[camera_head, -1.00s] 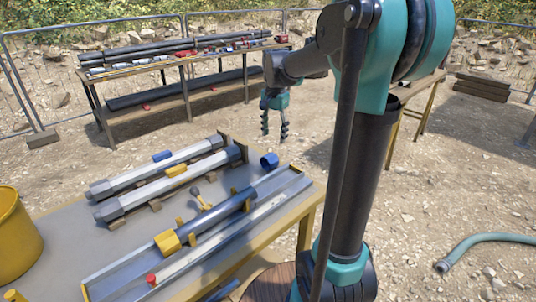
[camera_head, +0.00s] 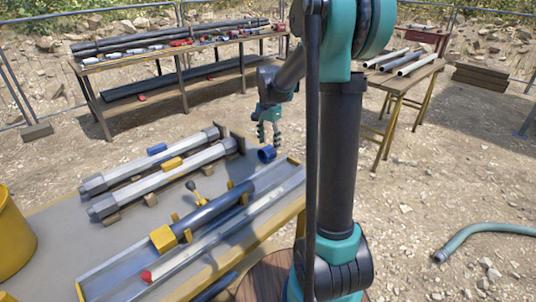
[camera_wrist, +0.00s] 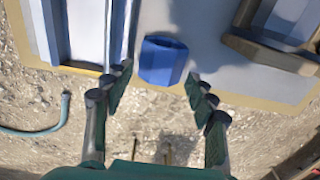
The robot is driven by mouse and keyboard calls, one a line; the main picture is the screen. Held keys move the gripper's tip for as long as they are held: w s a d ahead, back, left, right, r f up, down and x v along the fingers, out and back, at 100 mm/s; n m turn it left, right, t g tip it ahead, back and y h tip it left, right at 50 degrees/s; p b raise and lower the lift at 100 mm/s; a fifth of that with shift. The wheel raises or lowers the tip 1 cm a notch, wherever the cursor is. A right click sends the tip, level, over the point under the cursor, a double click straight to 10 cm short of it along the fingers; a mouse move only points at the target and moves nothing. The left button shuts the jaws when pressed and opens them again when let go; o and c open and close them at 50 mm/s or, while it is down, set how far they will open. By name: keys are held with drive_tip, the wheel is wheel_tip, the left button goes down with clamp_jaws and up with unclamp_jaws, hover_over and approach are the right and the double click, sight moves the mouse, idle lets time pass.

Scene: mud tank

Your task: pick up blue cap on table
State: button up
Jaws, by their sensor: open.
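The blue cap (camera_head: 267,154) sits near the far right corner of the grey-topped table (camera_head: 60,225). It also shows in the wrist view (camera_wrist: 163,60) as a faceted blue piece near the table's edge. My gripper (camera_head: 268,142) hangs just above and behind the cap in the head view, fingers pointing down. In the wrist view my gripper (camera_wrist: 160,80) is open, and the cap lies between and just beyond the fingertips. Nothing is between the fingers' inner faces. I cannot tell how high the fingertips are above the cap.
A tray (camera_head: 110,275) with a dark tube (camera_head: 215,210) lies left of the cap. Two long hex-ended rods (camera_head: 160,180) rest on blocks behind. A yellow bucket (camera_head: 12,240) stands at left. A rear table (camera_head: 180,60) and a right table (camera_head: 408,80) stand farther off.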

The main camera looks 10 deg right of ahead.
sight(268, 147)
drive_tip(key=shift+a+f, duration=0.1)
drive_tip(key=shift+f, duration=2.55)
drive_tip(key=shift+c, duration=0.5)
drive_tip(key=c, duration=0.7)
